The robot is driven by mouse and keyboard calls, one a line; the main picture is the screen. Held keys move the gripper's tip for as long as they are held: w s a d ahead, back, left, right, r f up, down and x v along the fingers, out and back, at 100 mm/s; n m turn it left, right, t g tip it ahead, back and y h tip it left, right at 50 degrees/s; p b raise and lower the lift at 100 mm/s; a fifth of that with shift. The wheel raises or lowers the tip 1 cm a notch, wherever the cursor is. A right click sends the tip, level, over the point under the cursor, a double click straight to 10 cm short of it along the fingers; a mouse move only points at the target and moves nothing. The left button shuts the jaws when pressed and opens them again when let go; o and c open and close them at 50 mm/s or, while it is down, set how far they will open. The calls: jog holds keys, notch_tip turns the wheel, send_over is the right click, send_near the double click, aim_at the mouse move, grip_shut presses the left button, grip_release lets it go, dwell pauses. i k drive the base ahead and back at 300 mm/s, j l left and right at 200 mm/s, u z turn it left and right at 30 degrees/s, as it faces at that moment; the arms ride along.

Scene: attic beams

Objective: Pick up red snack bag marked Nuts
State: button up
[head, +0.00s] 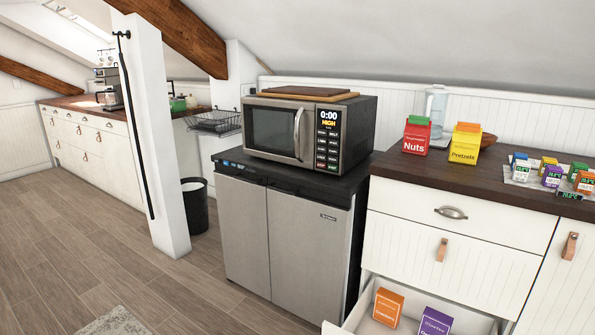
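The red snack bag marked Nuts (416,137) stands upright on the dark wooden counter (455,176), near its left end. It has a green top edge and white lettering that faces me. A yellow bag marked Pretzels (465,143) stands just to its right, with a small gap between them. My gripper is not visible in the head view, and nothing covers the red bag.
A microwave (308,131) with boards on top sits on a steel fridge (285,235) left of the counter. Several small boxes (552,176) stand at right. Below, an open drawer (462,320) juts out, holding an orange and a purple bag.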

aim_at(415, 138)
jog(key=z, duration=0.8)
